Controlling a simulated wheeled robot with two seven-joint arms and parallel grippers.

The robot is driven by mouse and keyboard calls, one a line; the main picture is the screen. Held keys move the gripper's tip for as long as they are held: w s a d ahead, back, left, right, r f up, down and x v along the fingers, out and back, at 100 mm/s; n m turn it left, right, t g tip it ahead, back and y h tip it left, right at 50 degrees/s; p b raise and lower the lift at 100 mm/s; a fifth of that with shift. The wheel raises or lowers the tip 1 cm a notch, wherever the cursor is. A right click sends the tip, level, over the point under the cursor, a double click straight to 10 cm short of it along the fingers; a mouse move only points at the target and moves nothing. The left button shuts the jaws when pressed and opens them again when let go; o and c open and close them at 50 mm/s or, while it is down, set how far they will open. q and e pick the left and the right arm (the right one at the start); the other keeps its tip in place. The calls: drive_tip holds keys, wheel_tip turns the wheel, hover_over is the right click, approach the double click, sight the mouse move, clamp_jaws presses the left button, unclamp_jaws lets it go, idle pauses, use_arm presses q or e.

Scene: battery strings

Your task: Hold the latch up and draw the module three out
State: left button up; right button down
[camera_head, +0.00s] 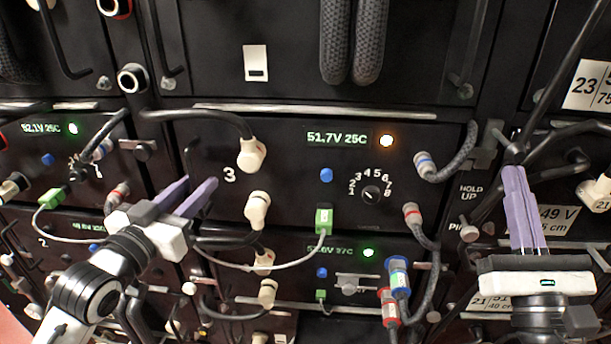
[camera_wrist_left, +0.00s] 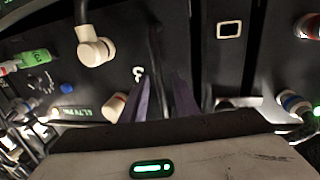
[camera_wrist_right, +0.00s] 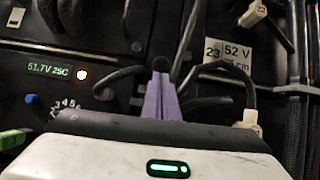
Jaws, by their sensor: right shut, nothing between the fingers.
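Module three (camera_head: 285,180) is a black panel marked 3, with a 51.7V 25C display and an orange light. It sits in the rack. A dark upright handle bar (camera_wrist_left: 154,45) is at its left side. My left gripper (camera_head: 187,186) is open, its purple fingers either side of the bar; contact cannot be told. A grey latch (camera_head: 484,157) is at the panel's right edge, above a HOLD UP label (camera_head: 471,193). My right gripper (camera_head: 514,170) is shut and empty just right of the latch; it also shows in the right wrist view (camera_wrist_right: 161,77). Whether it touches the latch is unclear.
Cream plugs (camera_head: 252,155), a green connector (camera_head: 324,221), a blue-banded plug (camera_head: 426,167) and a red-banded plug (camera_head: 412,214) are on the panel, with cables hanging across its front. Other modules surround it. Thick grey cables (camera_head: 352,40) hang above. Dark cables run behind my right gripper.

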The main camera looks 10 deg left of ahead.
use_arm(q)
drive_tip(key=shift+w, duration=0.1)
drive_tip(key=shift+c, duration=0.5)
clamp_jaws()
drive_tip(key=shift+d, duration=0.1)
idle(0.9)
